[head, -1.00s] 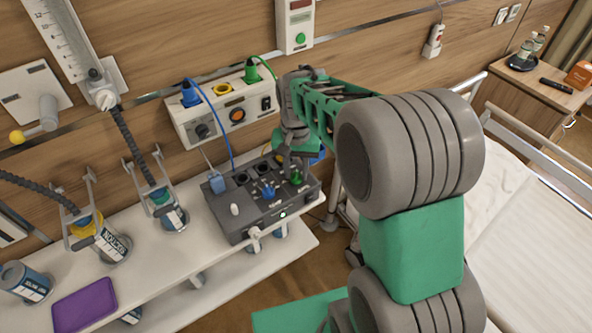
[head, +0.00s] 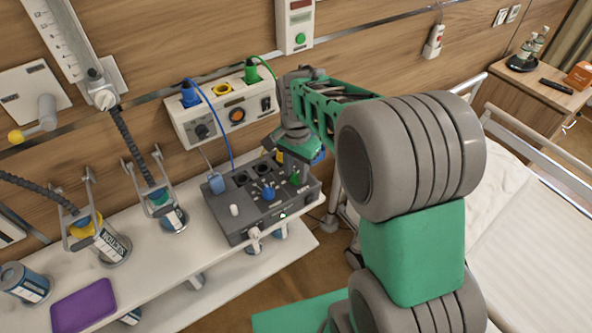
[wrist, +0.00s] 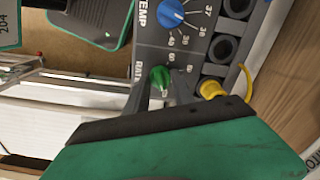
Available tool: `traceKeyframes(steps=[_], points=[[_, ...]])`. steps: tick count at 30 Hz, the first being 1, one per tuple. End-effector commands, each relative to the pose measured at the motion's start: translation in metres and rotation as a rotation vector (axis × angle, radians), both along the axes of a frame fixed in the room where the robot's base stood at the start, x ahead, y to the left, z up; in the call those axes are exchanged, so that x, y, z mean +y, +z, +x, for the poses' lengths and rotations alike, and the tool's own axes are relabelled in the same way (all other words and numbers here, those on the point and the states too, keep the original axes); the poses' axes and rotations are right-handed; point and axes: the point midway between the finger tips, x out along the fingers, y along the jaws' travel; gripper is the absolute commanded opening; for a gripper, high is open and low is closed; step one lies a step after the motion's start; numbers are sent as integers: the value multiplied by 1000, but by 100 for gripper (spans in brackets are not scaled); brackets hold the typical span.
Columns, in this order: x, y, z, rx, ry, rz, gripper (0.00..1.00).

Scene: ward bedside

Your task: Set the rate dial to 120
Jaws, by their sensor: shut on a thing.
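The rate dial is a green knob (wrist: 159,77) on a dark grey control box (head: 232,222). Part of the word "RATE" and a 60 show beside it in the wrist view. My gripper (wrist: 161,88) is shut on this knob, with one dark finger on each side. In the head view the green knob (head: 295,178) is at the box's right end, under my wrist. The fingers hide much of the dial's scale, and I cannot read its setting. A blue temp dial (wrist: 171,16) sits next to it.
The box stands on a white shelf (head: 150,285) with canisters and a purple pad (head: 84,305). A yellow plug (wrist: 212,88) and dark sockets are close beside my fingers. A wall unit (head: 226,108) with blue and green cables is behind. The bed lies at right.

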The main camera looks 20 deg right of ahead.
Motion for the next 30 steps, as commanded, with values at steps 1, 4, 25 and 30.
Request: traceKeyframes(steps=[1,4,25,30], points=[[0,1,1,-2,-1,1,0],[0,1,1,-3,-1,0,0],[0,4,1,-2,1,1,51],[0,33,2,-7,1,-1,51]])
